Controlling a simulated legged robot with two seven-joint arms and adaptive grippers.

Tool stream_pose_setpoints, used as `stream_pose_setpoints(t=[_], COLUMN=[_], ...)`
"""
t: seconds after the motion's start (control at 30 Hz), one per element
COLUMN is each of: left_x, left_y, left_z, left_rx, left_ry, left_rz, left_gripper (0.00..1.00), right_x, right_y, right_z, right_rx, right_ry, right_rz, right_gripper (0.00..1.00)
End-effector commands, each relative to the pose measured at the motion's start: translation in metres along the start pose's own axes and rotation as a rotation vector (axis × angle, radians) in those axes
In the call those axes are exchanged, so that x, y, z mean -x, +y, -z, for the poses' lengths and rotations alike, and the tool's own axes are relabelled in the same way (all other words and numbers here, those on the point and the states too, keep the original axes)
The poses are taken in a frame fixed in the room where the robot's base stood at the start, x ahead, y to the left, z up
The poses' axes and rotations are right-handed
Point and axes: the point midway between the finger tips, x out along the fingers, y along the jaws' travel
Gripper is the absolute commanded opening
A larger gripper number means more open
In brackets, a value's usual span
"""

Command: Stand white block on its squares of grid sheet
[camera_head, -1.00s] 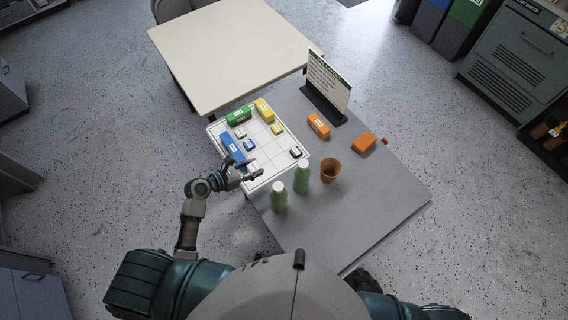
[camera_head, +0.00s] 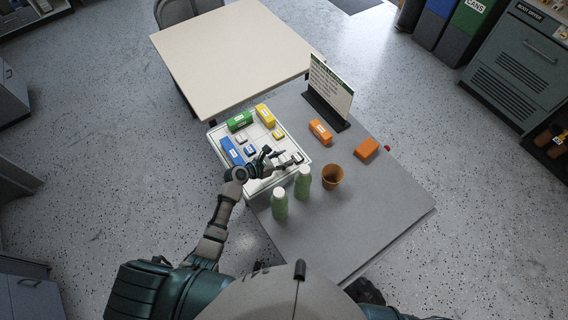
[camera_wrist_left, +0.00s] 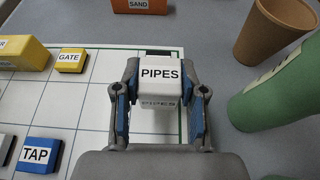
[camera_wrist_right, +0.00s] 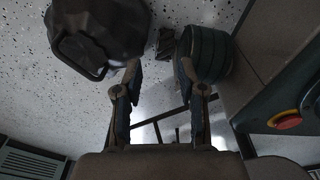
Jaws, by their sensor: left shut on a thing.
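The white block (camera_wrist_left: 160,75) labelled PIPES is between the fingers of my left gripper in the left wrist view. In the head view this white block (camera_head: 297,157) is at the right edge of the grid sheet (camera_head: 291,144). My left gripper (camera_head: 287,159) reaches in from the left and is shut on it. In the left wrist view the block sits over the border of the grid sheet (camera_wrist_left: 97,108); I cannot tell whether it touches the sheet. My right gripper (camera_wrist_right: 158,72) is open and empty in the right wrist view, above the floor.
On the sheet are a green block (camera_head: 240,121), yellow block (camera_head: 264,114), blue block (camera_head: 231,151) and several small blocks. Two green bottles (camera_head: 280,206) (camera_head: 303,184) and a brown cup (camera_head: 333,177) stand close by. Orange blocks (camera_head: 320,131) (camera_head: 367,148) and a sign (camera_head: 331,90) are behind.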

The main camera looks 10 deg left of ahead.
Motion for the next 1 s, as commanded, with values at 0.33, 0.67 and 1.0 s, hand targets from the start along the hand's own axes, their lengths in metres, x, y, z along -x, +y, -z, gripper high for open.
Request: stream_pose_setpoints(t=[0.33, 0.67, 1.0], left_x=[-0.013, -0.013, -0.001], left_y=[0.000, -0.001, 0.001], left_z=[0.033, 0.032, 0.032], left_rx=[0.001, 0.001, 0.001], left_ry=[0.002, 0.004, 0.002], left_rz=[0.000, 0.000, -0.002], left_gripper=[0.04, 0.66, 0.66], right_x=[0.006, 0.006, 0.009], right_y=[0.000, 0.001, 0.001], right_z=[0.035, 0.035, 0.035], right_rx=[-0.005, -0.004, -0.004], right_ry=[0.017, 0.017, 0.023], right_rz=[0.000, -0.001, -0.001], right_gripper=[0.40, 0.40, 0.40])
